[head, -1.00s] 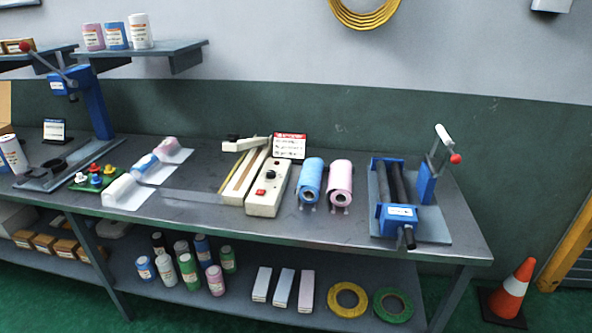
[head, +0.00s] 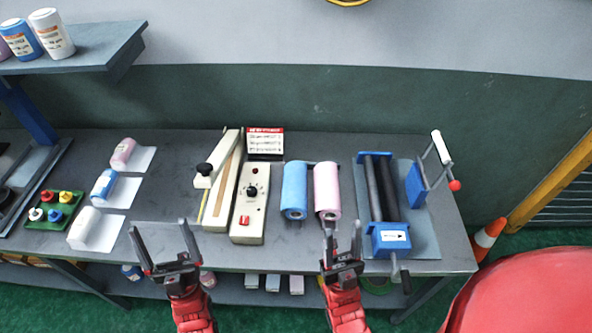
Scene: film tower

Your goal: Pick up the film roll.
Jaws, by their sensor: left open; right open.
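A blue film roll (head: 294,188) and a pink film roll (head: 327,187) lie side by side on the grey workbench, between the white sealer and the roller machine. Smaller white (head: 86,225), blue (head: 103,184) and pink (head: 122,152) rolls lie on pale sheets at the left. My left gripper (head: 160,243) is open and empty at the bench's front edge, right of the white roll. My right gripper (head: 341,243) is open and empty just in front of the pink film roll's near end. Whether it touches the roll cannot be told.
A white sealer (head: 249,215) with a lever stands left of the rolls. A blue roller machine (head: 386,238) with a crank stands right of them. A green board with coloured knobs (head: 54,209) is at far left. An orange cone (head: 488,238) stands beyond the bench's right end.

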